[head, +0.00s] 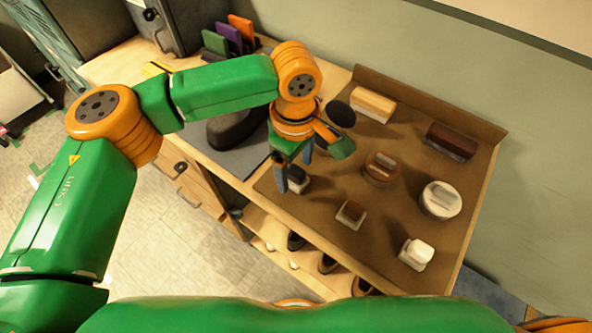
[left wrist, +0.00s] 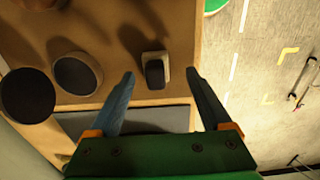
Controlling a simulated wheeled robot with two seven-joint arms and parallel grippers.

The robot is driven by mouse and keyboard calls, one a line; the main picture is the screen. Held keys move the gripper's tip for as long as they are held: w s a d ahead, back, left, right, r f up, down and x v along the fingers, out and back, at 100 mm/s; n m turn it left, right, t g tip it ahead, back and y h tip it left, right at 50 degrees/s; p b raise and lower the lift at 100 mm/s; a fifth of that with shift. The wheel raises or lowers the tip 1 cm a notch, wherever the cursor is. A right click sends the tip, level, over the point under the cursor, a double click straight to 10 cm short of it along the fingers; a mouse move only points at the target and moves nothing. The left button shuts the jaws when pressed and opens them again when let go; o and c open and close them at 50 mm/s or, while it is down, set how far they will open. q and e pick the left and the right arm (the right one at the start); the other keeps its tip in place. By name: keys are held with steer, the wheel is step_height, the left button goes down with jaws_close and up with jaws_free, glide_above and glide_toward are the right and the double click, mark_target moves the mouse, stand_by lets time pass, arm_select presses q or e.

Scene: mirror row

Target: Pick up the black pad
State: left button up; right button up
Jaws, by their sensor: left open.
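The small black pad (left wrist: 155,72) has a dark top on a pale block and sits near the front edge of the brown mat. In the head view the black pad (head: 298,184) shows just below my left gripper (head: 294,172), partly covered by a finger. My left gripper is open and empty, pointing down over the mat. In the left wrist view the pad lies between and slightly beyond the fingertips of the left gripper (left wrist: 160,78), with no clear contact. My right gripper is not in view.
Close by are a round tin (left wrist: 77,74) and a black disc (head: 340,113). A brown pad (head: 351,213), white pad (head: 416,254), brown tin (head: 380,168), white tin (head: 440,200) and brushes (head: 373,104) share the brown mat (head: 400,215). A raised back edge bounds it.

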arm_select(q)
steer(key=shift+f, duration=0.7)
steer(key=shift+w+f, duration=0.25)
steer(key=shift+f, duration=0.05)
steer(key=shift+w+f, duration=0.1)
steer(key=shift+w, duration=0.15)
steer(key=shift+c, duration=0.2)
steer(key=shift+s, duration=0.25)
steer(key=c, duration=1.1)
steer(key=shift+w, duration=0.1)
jaws_close()
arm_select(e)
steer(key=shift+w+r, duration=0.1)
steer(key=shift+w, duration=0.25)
